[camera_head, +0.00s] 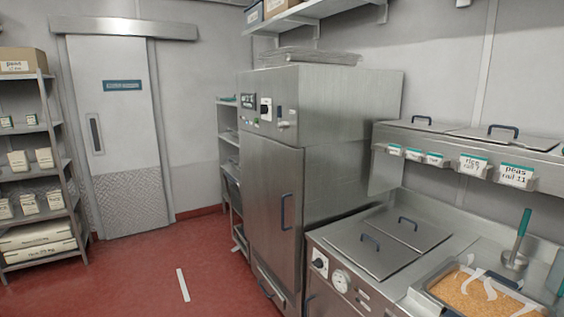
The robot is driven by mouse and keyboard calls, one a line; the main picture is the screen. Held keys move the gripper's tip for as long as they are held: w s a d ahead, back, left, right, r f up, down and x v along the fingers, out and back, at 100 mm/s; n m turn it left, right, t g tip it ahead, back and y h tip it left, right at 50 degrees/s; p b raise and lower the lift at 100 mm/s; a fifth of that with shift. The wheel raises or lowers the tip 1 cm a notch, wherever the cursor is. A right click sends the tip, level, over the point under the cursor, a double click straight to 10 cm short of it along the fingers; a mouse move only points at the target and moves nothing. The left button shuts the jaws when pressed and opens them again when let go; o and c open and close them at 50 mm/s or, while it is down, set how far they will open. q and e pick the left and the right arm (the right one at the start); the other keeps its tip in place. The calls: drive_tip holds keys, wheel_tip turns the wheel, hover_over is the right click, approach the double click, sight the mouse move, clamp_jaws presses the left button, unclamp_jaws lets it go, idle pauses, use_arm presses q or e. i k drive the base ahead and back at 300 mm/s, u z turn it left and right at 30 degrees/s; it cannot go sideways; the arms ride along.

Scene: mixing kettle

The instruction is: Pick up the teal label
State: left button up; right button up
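Several white labels with teal top bands sit in holders along the front of the steel rail at right. The nearest reads "peas rail 11" (516,175). Left of it is one reading "rice rail" (473,164) with a number I cannot read surely. Smaller teal-topped labels continue farther left, such as this one (434,158); their text is too small to read. I cannot tell which of them is the task's teal label. Neither of my grippers is in view.
Below the rail are a lidded steel counter (375,250) and a pan of orange-brown grains (470,293) with pale streaks over it. A teal-handled utensil (522,225) stands nearby. A tall steel cabinet (275,185) is beyond. A shelf rack (73,170) stands left; red floor (140,270) is open.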

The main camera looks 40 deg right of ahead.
sight(434, 159)
drive_tip(key=i, duration=1.75)
drive_tip(key=z, duration=1.15)
drive_tip(key=i, duration=1)
drive_tip(key=z, duration=1.05)
